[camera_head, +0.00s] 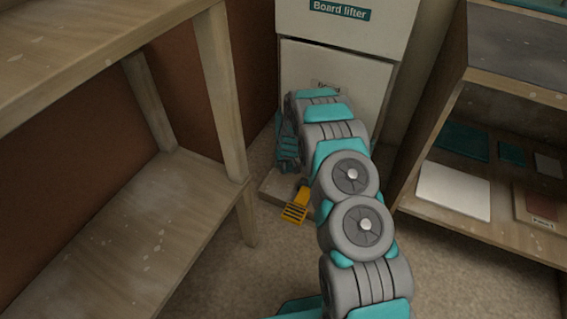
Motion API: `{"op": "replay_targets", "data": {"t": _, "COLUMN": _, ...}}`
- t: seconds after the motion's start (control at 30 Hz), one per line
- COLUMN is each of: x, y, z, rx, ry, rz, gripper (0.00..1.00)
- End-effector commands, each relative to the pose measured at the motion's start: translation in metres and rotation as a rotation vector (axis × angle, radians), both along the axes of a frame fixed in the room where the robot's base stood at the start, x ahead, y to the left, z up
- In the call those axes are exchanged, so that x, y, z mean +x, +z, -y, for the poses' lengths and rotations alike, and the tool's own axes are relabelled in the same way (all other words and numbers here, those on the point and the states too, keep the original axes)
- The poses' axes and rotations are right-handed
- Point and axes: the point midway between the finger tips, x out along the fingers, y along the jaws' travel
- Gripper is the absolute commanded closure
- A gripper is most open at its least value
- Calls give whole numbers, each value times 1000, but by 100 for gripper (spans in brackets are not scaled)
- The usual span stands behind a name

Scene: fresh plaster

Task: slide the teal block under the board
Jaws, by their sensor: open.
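My grey and teal arm reaches up the middle of the view, towards the pale panels at the back, and bends down at its far end. My gripper (296,205) shows mostly as one yellow ridged finger, low over the floor; the rest is behind the arm. It is open, and I see nothing held in it. A pale flat slab (279,188) lies on the floor beside the finger, partly covered; I cannot tell whether they touch. A pale upright board (304,68) stands behind the arm, its lower part hidden. I cannot pick out the teal block for certain.
A white panel marked "Board lifter" (345,30) is above the board. A wooden shelf unit (110,245) stands at left. Another at right (480,250) holds a white sheet (454,191) and flat teal pieces (461,140). Speckled floor (460,275) is clear at lower right.

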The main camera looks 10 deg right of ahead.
Motion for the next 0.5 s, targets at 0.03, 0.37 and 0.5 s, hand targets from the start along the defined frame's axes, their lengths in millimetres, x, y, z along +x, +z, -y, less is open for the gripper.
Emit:
{"op": "replay_targets", "data": {"t": 0.03, "x": -1, "y": 3, "z": 0, "rx": 0, "ry": 0, "rz": 0, "gripper": 46}}
{"op": "replay_targets", "data": {"t": 0.37, "x": -14, "y": 37, "z": 2, "rx": 1, "ry": -1, "rz": 2, "gripper": 46}}
{"op": "replay_targets", "data": {"t": 0.5, "x": -21, "y": 56, "z": 3, "rx": 0, "ry": 0, "rz": 3, "gripper": 46}}
